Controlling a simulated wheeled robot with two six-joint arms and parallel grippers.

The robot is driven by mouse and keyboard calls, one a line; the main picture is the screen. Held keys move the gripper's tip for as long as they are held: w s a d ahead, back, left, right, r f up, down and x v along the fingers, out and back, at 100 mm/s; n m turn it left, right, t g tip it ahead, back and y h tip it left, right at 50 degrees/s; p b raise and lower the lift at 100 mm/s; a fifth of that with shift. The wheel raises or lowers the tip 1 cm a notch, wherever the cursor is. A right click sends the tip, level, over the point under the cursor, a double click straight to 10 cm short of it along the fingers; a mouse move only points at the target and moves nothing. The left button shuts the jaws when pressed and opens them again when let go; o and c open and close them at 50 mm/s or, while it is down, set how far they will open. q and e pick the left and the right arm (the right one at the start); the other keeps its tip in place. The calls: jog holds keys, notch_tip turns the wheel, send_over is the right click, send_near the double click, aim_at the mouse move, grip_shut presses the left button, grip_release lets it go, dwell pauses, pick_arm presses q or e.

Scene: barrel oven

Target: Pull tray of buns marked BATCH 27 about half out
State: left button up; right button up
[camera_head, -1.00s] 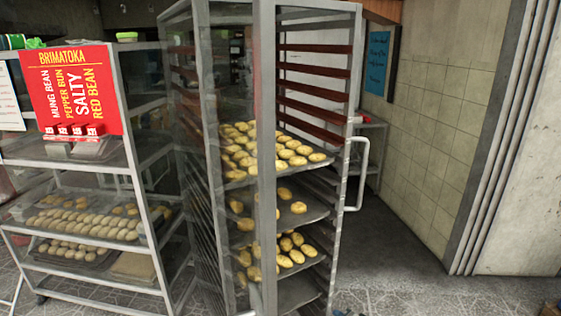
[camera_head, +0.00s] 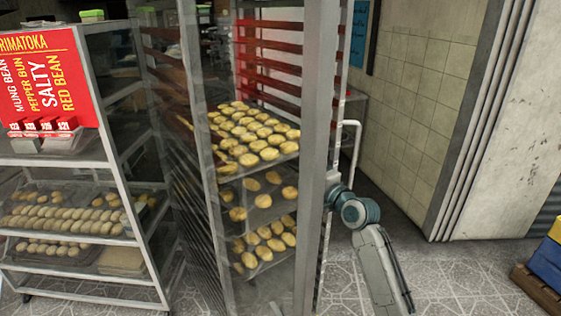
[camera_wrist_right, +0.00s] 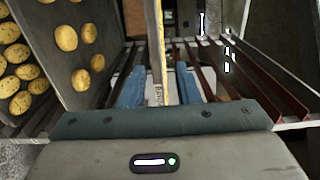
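In the head view a tall metal rack (camera_head: 316,120) holds several trays. The upper tray is full of golden buns (camera_head: 250,132), a middle tray has a few buns (camera_head: 263,201), and a lower one has more (camera_head: 272,240). My right arm reaches in from the lower right, and its gripper is hidden behind the rack's right post. In the right wrist view the two blue fingers of my right gripper (camera_wrist_right: 160,88) are apart. Contact cannot be told. My left gripper is not in view.
A white handle (camera_head: 351,150) sits at the rack's right side, close to my right arm. A shelf unit (camera_head: 112,160) with buns and a red sign (camera_head: 50,80) stands at left. A tiled wall (camera_head: 430,90) is at right. Blue and yellow crates (camera_head: 547,255) stand lower right.

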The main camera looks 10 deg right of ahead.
jog(key=b+x, duration=0.3)
jog(key=x, duration=0.6)
jog(key=shift+w, duration=0.25)
jog(key=shift+a, duration=0.1)
grip_shut()
dwell(1.6)
